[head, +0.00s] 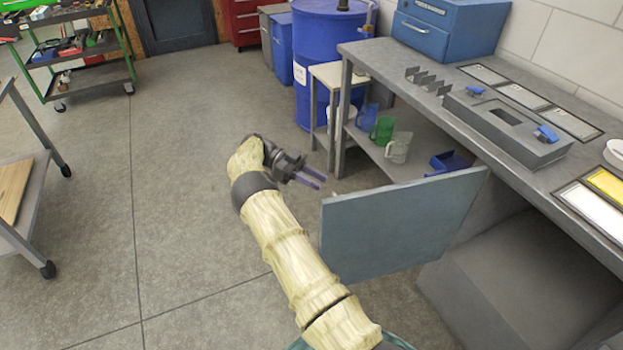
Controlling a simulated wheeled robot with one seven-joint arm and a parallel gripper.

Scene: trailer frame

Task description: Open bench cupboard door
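The bench cupboard door (400,228) is a flat grey-blue panel that stands swung out from the bench (385,62) into the room. Behind it on the right, the cupboard opening shows a large grey surface (520,285) inside. My gripper (318,180) is at the end of my arm, to the left of and just beyond the door's free upper edge. Its two purple-grey fingers point right with a gap between them, and nothing shows in the gap. I see no contact between the fingers and the door. The door's far face and any handle are hidden.
A lower shelf (375,148) holds a green mug (382,129), a clear jug (398,148) and a blue bin (450,161). A blue drum (325,50) stands behind a small side table (326,75). Carts stand at the left. The floor (150,190) between is clear.

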